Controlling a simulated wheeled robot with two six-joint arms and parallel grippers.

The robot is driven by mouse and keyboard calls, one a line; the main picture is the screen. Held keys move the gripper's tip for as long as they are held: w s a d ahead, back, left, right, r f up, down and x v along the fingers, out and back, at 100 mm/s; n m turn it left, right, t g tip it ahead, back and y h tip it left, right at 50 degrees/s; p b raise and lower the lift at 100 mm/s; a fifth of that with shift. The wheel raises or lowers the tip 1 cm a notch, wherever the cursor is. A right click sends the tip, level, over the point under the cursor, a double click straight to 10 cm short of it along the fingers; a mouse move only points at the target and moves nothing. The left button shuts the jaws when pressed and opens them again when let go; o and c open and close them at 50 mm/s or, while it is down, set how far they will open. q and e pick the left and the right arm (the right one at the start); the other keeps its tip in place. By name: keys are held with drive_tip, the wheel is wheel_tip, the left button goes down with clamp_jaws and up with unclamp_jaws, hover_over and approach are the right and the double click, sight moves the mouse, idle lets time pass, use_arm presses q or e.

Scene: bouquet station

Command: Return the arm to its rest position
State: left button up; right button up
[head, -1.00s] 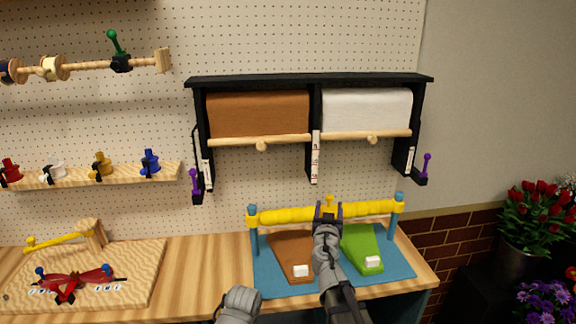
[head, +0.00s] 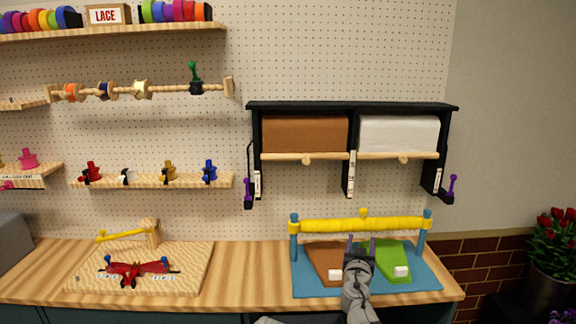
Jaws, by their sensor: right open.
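My right gripper (head: 361,247) is in the lower right of the head view, in front of the yellow bar (head: 330,226) of the blue stand. Its two fingers point up and away from me, apart, with nothing seen between them. The gripper and forearm hide part of the blue mat (head: 311,287) and the gap between the brown board (head: 322,257) and the green board (head: 398,258). I cannot tell whether it touches them. My left gripper is not in view; only a grey piece of arm shows at the bottom edge.
A paper dispenser (head: 353,106) with brown and white rolls hangs on the pegboard. A wooden board (head: 195,283) with a red device (head: 136,270) lies on the bench at left. Bench top (head: 245,269) between is clear. Red flowers (head: 556,225) stand at right.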

drive_tip(key=s+a+f+n+g, duration=0.1)
drive_tip(key=s+a+f+g, duration=0.2)
drive_tip(key=s+f+g, duration=0.45)
drive_tip(key=s+a+f+g, duration=0.2)
drive_tip(key=s+f+g, duration=0.2)
drive_tip(key=s+f, duration=0.55)
drive_tip(key=s+a+f+n+g+y, duration=0.2)
drive_tip(key=s+a+n+g, duration=0.1)
drive_tip(key=s+a, duration=0.2)
drive_tip(key=s+a+f+n+g+y, duration=0.2)
drive_tip(key=s+a, duration=0.3)
drive_tip(key=s, duration=0.4)
drive_tip(key=shift+a+f+n+g, duration=0.2)
drive_tip(key=shift+f+n+g, duration=0.25)
drive_tip(key=shift+n, duration=0.15)
